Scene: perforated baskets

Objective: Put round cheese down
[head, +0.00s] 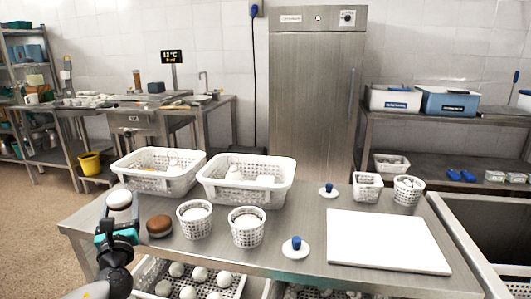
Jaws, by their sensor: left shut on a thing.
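A white round cheese (119,200) is at the left end of the steel table. My left gripper (119,224) reaches up from the lower left and is shut on this white cheese. The gripper hides the cheese's lower part, and I cannot tell whether it touches the table. A brown round piece (159,225) lies on the table just right of the gripper. My right gripper is out of view.
Two white perforated baskets (246,206) (140,187) stand behind. Small perforated pots (195,231) (247,239) holding white cheese stand to the right. A white board (387,241) lies at the right of the steel table (310,205). Blue-knobbed lids (296,248) lie nearby.

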